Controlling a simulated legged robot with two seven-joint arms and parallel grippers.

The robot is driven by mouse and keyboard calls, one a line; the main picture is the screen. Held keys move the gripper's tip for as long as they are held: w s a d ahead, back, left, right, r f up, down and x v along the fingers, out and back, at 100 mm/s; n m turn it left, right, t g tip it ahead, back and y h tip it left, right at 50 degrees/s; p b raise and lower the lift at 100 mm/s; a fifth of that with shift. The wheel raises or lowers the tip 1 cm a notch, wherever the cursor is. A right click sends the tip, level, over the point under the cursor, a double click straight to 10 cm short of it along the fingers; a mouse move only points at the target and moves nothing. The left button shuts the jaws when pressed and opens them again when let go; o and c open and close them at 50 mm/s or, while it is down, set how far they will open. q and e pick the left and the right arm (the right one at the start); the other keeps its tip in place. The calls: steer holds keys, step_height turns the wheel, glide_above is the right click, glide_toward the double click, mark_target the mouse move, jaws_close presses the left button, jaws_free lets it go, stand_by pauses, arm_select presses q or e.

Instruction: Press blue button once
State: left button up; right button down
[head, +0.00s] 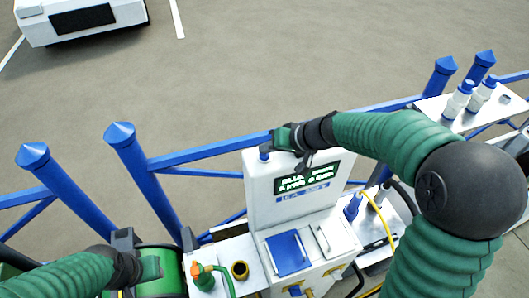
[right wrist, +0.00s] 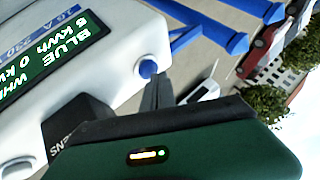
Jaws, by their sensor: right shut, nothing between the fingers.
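The button also shows in the right wrist view (right wrist: 147,68), on the rounded edge of the white housing. My right gripper (head: 297,157) is shut and empty in front of the pedestal's top. In the wrist view its fingers (right wrist: 153,88) lie right next to the button; I cannot tell whether they touch it. My left gripper (head: 128,262) is at the lower left, its fingers unclear.
Blue railings (head: 143,180) run behind the pedestal. A blue flap (head: 288,253) is on its lower front. A green hose reel (head: 160,268) and a green-orange fitting (head: 202,275) are at lower left.

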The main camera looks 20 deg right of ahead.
mark_target(267, 156)
steer(key=shift+r, duration=0.6)
steer(key=shift+r, duration=0.1)
steer(key=shift+r+p, duration=1.8)
steer(key=shift+r, duration=0.7)
steer(key=shift+f, duration=0.1)
